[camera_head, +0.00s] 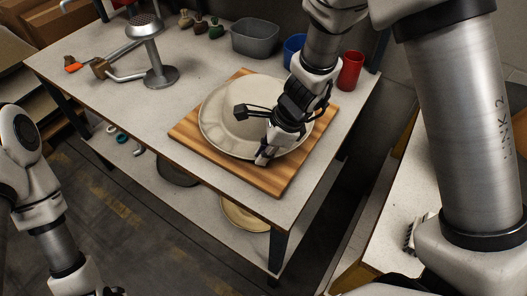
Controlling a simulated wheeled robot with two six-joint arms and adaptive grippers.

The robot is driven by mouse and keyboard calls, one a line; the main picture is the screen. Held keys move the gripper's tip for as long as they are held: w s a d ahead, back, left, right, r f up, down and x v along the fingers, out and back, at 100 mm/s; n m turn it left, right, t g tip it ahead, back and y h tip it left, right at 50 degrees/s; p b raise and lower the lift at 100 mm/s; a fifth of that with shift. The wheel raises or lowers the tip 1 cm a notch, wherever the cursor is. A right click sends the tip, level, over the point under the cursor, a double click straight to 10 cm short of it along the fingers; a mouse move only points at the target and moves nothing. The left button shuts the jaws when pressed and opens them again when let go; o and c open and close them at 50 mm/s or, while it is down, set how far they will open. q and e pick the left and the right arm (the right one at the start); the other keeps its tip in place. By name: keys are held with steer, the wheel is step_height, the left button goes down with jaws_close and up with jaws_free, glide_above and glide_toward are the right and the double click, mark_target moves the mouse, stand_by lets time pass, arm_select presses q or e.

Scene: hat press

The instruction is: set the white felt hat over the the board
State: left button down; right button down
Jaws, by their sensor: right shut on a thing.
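The white felt hat (222,123), pale with a wide round brim, is over the striped wooden board (195,137) on the table. The board's corners show around the brim. Whether the brim touches the board cannot be told. My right gripper (252,133) reaches down over the hat and is shut on it. The hat's right side is partly hidden behind this gripper. My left arm is at the left edge, away from the table. Only a small part of my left gripper (112,291) shows at the bottom edge, so its fingers are hidden.
A metal stand (158,55) with a round perforated top is at the back left of the table (115,85). A grey bin (256,38), a blue cup (293,48) and a red cup (350,71) stand along the back. The table's front left is clear.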

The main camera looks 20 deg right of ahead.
steer(key=shift+f, duration=0.15)
steer(key=c, duration=1.1)
jaws_free()
steer(key=shift+c, duration=0.2)
steer(key=v, duration=1.2)
